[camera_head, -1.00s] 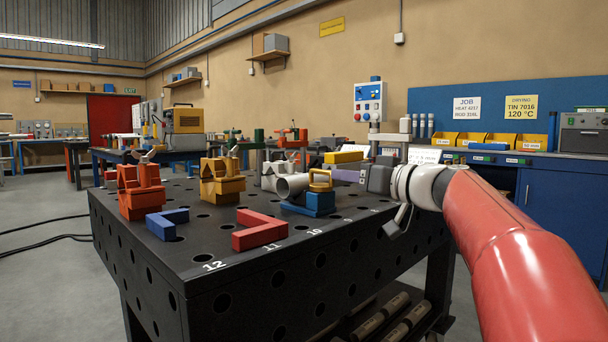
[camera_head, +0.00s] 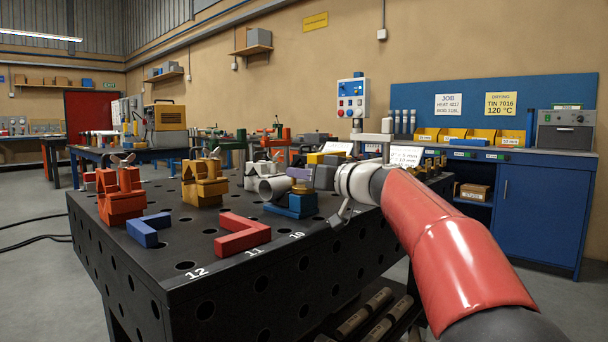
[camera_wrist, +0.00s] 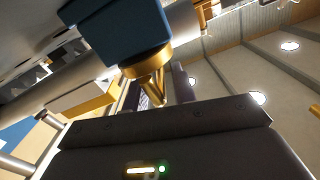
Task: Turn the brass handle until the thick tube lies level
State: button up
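The thick grey tube (camera_head: 273,188) sticks out beside the blue block (camera_head: 291,206) on the black table, its open end toward the camera. I cannot tell from this view whether it lies level. The brass handle (camera_head: 300,187) is at the blue block, mostly hidden by my gripper (camera_head: 300,174). My gripper reaches in from the right, at the handle. In the wrist view the brass part (camera_wrist: 149,70) shows below a blue body (camera_wrist: 118,28), close to the dark gripper housing (camera_wrist: 165,138). Whether the fingers grip the handle is hidden.
An orange clamp (camera_head: 119,199), a yellow clamp (camera_head: 204,185), a blue angle (camera_head: 147,229) and a red angle (camera_head: 242,235) stand on the perforated table (camera_head: 170,262). A yellow block (camera_head: 316,158) is behind the gripper. The front right tabletop is fairly clear.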

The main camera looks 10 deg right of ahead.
grip_shut()
jog(key=shift+n+g+y, duration=0.3)
jog(key=shift+y, duration=0.1)
jog(key=shift+n+g+y, duration=0.6)
jog(key=shift+y, duration=0.1)
jog(key=n+g+y+p, duration=0.1)
jog(key=n+g+y, duration=0.1)
jog(key=shift+w+r+g, duration=0.1)
jog(key=shift+g, duration=0.3)
jog(key=n+g+y+p, duration=0.2)
jog(key=g+p, duration=0.1)
jog(key=shift+r+n+g, duration=0.1)
jog(key=shift+n+g, duration=0.2)
jog(key=shift+n, duration=0.1)
jog(key=shift+n+g+y+p, duration=0.3)
jog(key=shift+n+g+p, duration=0.3)
jog(key=shift+g+p, duration=0.4)
jog(key=shift+f, duration=0.2)
